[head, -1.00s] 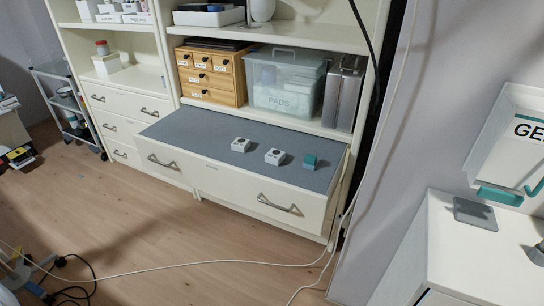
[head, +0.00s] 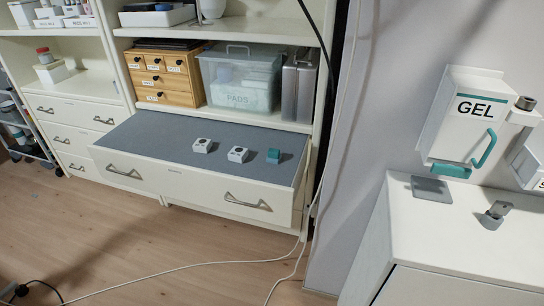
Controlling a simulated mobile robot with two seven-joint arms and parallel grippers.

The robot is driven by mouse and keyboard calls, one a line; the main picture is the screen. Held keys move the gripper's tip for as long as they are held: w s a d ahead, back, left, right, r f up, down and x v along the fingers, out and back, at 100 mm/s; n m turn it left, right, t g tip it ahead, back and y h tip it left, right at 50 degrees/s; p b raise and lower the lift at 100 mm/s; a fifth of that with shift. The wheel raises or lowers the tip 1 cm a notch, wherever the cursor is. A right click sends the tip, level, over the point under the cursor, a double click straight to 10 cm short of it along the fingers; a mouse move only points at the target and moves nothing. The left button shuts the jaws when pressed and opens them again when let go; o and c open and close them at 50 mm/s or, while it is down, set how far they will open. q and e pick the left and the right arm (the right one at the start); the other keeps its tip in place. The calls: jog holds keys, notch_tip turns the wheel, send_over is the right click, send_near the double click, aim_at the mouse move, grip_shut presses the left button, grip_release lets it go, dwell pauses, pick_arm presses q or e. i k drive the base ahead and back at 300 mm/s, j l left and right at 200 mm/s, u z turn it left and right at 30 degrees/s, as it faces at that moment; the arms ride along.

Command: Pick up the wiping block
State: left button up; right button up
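A small teal block (head: 273,155) with a greyer side sits on the grey top of the pulled-out drawer (head: 150,133), at the right end of a row. It looks like the wiping block, though no label shows. Two white blocks with dark round marks stand to its left, the middle one (head: 238,154) and the left one (head: 202,145). The three are apart from each other. Neither of my grippers is in view.
Behind the blocks are a wooden drawer box (head: 165,75), a clear PADS bin (head: 240,80) and grey upright cases (head: 299,88). A white cabinet (head: 465,235) stands right, below a GEL dispenser (head: 462,120). A pale cable (head: 180,265) crosses the floor.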

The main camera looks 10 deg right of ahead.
aim_at(274, 155)
jog(key=z, duration=0.3)
jog(key=i+j+z, duration=0.15)
jog(key=j+z, duration=0.15)
jog(key=i+j+z, duration=0.1)
jog(key=j+z, duration=0.25)
jog(key=i+j+z, duration=0.1)
jog(key=j, duration=0.5)
jog(key=i+j+z, duration=0.1)
jog(key=j, duration=0.5)
jog(key=i+j+z, duration=0.1)
jog(key=j, duration=0.5)
